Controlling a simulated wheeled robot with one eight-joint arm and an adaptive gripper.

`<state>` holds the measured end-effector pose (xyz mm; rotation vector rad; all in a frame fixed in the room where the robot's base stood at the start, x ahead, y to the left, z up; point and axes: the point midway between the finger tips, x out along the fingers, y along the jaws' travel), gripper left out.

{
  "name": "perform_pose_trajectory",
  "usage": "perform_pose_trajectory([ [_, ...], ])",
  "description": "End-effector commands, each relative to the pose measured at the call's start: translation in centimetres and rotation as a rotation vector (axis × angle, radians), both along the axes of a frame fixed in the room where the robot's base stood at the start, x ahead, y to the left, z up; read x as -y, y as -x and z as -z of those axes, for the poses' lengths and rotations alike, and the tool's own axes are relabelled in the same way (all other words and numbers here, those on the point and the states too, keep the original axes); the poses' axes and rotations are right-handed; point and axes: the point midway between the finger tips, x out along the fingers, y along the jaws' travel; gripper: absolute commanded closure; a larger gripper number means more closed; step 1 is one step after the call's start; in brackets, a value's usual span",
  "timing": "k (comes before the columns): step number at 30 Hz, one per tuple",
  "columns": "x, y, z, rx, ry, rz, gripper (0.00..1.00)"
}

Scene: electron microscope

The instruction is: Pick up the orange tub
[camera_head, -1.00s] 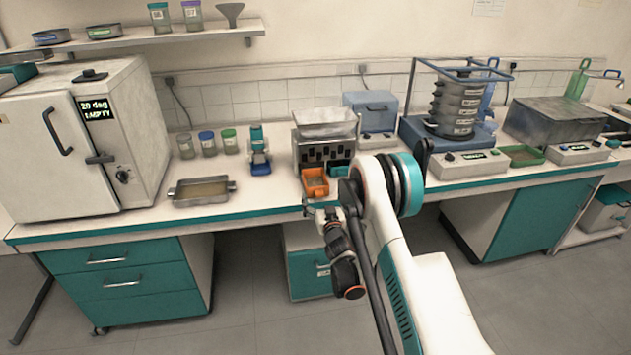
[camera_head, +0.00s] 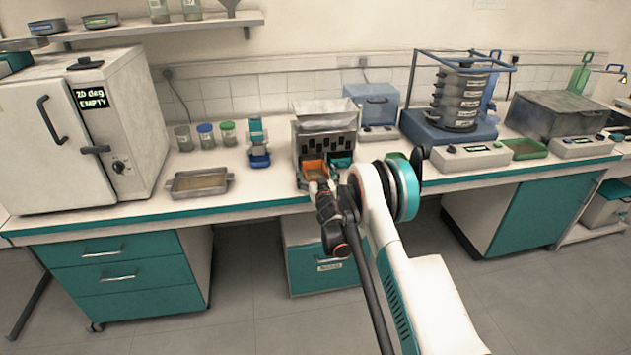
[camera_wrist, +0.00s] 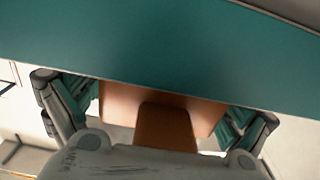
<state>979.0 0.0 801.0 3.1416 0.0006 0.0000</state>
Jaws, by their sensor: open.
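The orange tub (camera_head: 315,166) sits on the bench at the front left of the grey slotted box with a metal hopper (camera_head: 325,125). In the head view my gripper (camera_head: 321,187) is at the tub's near side and hides part of it. In the wrist view the orange tub (camera_wrist: 165,130) shows between the two spread fingers of my gripper (camera_wrist: 160,112). The fingers look apart from its sides; I see no clear contact. A broad teal band crosses the upper wrist view and hides part of the tub.
A teal tub (camera_head: 340,160) sits just right of the orange one. A blue-based stand (camera_head: 259,145), jars (camera_head: 205,136) and a metal tray (camera_head: 200,183) are to the left. A sieve stack (camera_head: 460,98) stands to the right. The bench's teal front edge (camera_head: 150,217) lies below.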

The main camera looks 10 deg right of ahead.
Motion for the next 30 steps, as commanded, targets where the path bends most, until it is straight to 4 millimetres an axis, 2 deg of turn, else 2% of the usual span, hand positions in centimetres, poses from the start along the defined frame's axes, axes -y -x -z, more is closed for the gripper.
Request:
perform_pose_trajectory([
  [6, 0.01, -0.07, -0.07, 0.0, 0.0, 0.0, 0.05],
  [8, 0.01, -0.07, -0.06, 0.0, 0.0, 0.0, 0.16],
  [13, 0.01, -0.06, -0.05, 0.0, 0.0, 0.0, 0.55],
  [30, -0.01, -0.13, -0.56, 0.0, 0.001, 0.0, 0.56],
])
